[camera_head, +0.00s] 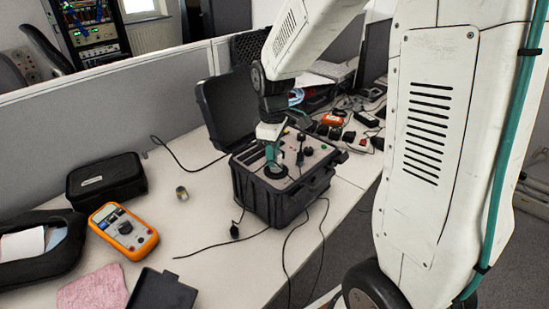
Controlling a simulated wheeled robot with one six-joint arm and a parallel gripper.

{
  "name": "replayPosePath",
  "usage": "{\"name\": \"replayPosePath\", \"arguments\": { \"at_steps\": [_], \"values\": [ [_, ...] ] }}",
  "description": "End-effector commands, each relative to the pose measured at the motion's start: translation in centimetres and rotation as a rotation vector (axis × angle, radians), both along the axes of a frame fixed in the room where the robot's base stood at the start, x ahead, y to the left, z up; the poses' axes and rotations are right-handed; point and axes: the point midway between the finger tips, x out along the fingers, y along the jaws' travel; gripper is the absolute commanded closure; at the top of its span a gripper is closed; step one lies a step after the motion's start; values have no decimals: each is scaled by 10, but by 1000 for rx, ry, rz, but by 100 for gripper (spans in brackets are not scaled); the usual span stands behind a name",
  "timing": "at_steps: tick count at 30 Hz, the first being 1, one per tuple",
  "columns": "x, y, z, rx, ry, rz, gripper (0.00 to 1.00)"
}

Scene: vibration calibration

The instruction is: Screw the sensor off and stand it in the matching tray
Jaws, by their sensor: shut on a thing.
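My gripper (275,160) is over the panel of the open black case (285,205), its fingers pointing down. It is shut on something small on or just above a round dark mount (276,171). The held thing is mostly hidden by the fingers, and I cannot tell whether it is the sensor or whether it still touches the mount. A small metallic cylinder (182,193) stands alone on the table left of the case. I cannot make out which thing is the matching tray.
The orange multimeter (123,230), a closed black box (105,181), an open black pouch (70,245), a pink cloth (93,291) and a dark flat object (163,291) lie on the left. Cables trail across the table (205,235). The raised lid (228,108) stands behind my gripper.

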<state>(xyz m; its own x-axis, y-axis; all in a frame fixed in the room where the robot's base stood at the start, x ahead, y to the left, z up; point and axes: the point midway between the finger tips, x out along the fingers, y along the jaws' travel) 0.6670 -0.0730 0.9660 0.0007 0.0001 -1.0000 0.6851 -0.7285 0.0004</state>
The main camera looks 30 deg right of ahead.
Motion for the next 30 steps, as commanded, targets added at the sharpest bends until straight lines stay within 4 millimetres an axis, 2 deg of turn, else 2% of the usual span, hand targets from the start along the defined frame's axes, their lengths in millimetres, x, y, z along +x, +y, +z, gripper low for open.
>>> {"name": "replayPosePath", "arguments": {
  "at_steps": [3, 11, 21, 30],
  "values": [
    [-2, 1, -2, 0, 6, 72, 100],
    [-2, 1, -2, 0, 6, 88, 100],
    [-5, 2, -2, 0, 7, 415, 100],
    [-5, 2, -2, 0, 7, 440, 100]
  ]
}}
